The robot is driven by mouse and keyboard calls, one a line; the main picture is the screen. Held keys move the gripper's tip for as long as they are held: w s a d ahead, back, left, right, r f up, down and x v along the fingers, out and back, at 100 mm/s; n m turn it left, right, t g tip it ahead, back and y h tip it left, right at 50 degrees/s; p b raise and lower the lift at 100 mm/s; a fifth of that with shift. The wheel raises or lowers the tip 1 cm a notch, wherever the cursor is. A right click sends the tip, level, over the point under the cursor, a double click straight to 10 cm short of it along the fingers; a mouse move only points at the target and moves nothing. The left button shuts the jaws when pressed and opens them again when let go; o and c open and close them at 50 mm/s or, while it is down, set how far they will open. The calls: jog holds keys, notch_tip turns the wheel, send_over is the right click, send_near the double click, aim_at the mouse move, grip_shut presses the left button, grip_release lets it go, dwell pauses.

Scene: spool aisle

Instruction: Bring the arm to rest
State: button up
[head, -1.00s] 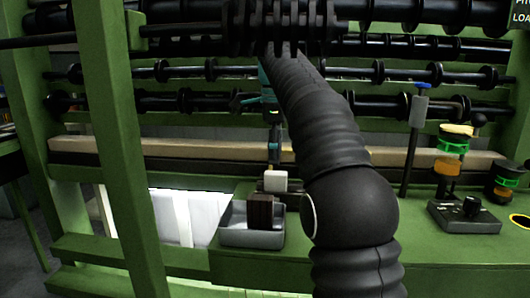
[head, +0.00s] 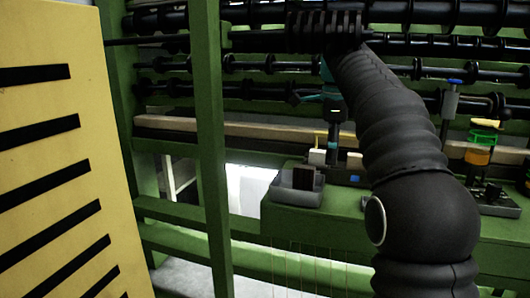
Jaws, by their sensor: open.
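My arm, in a black ribbed sleeve, rises on the right of the head view and bends up and back to the left. Its far end shows past the sleeve, with teal and black parts hanging down. My gripper (head: 333,148) is small at the bottom of these, pointing down over the green bench (head: 345,212). It is open, and I see nothing held in it. Its fingertips are too small to make out clearly. It appears just beside a pale block (head: 317,157) and behind the grey tray (head: 296,190); the exact gap cannot be told.
The tray holds a dark brown block (head: 309,179). A yellow panel with black stripes (head: 60,170) stands close at left, beside a green upright (head: 211,150). Black spool rods (head: 270,63) run across the back. A post (head: 449,105) and an orange-green stack (head: 480,148) stand at right.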

jog(key=s+f+n+t, duration=0.2)
jog(key=s+f+n, duration=0.1)
jog(key=s+n, duration=0.4)
jog(key=s+f+n+t, duration=0.1)
jog(key=s+f+n, duration=0.35)
jog(key=s, duration=0.55)
jog(key=s+f+n+t, duration=0.2)
jog(key=s+f+n, duration=0.7)
jog(key=s+f, duration=0.4)
jog(key=shift+d+f+n, duration=0.2)
jog(key=shift+f+n, duration=0.15)
jog(key=shift+f, duration=0.15)
jog(key=shift+c, duration=0.2)
